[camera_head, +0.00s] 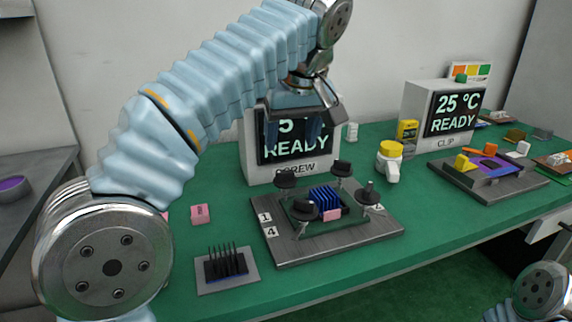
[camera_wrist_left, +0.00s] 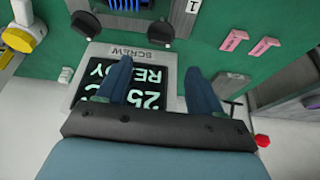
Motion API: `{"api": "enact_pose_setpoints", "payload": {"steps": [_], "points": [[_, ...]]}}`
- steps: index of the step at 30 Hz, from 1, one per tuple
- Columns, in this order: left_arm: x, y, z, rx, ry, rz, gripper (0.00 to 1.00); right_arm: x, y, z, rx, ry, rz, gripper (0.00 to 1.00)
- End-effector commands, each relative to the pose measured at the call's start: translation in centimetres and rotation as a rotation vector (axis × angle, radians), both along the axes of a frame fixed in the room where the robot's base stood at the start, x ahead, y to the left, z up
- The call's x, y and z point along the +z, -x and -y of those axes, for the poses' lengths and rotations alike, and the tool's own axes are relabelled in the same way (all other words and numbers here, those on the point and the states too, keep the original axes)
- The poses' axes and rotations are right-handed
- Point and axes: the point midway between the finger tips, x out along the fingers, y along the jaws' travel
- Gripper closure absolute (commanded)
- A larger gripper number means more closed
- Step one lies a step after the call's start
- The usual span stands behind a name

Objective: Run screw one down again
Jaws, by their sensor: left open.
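The screw fixture (camera_head: 335,246) is a grey plate carrying a finned blue part (camera_head: 328,199) with black knob screws at its corners. The label 1 (camera_head: 265,217) is at the plate's left edge. Screw one (camera_head: 286,180) is the back-left knob, on a thin post; it also shows in the left wrist view (camera_wrist_left: 161,28) near its label. I cannot tell how far down it is. My left gripper (camera_head: 293,130) is open and empty, above and behind the knobs, in front of the SCREW display. Its fingers (camera_wrist_left: 158,88) are apart in the left wrist view. My right gripper is out of view.
The SCREW display box (camera_head: 258,165) reads READY and stands right behind the plate. A black pin block (camera_head: 226,266) and pink pieces (camera_head: 199,214) lie left. A white-and-yellow bottle-like object (camera_head: 390,160) and the CLIP station (camera_head: 440,112) stand right.

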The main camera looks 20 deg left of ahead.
Motion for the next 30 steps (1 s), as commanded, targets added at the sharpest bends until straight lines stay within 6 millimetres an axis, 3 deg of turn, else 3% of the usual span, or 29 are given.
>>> {"api": "enact_pose_setpoints", "payload": {"steps": [6,12,24,25,30], "points": [[-4.8,-1.6,-1.1,0.001,-0.001,-0.003,0.34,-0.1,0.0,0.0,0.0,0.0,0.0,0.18],[-7.6,-2.6,-1.6,-0.001,-0.001,-0.002,0.34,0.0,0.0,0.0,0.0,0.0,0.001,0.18],[-8.5,-3.0,-1.8,-0.001,0.0,0.0,0.34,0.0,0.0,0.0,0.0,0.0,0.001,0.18],[-8.5,-3.0,-1.8,-0.001,0.0,0.0,0.36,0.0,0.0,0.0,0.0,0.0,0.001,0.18],[-8.5,-3.0,-1.8,-0.001,0.0,0.0,0.62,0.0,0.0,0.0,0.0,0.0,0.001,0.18]]}}
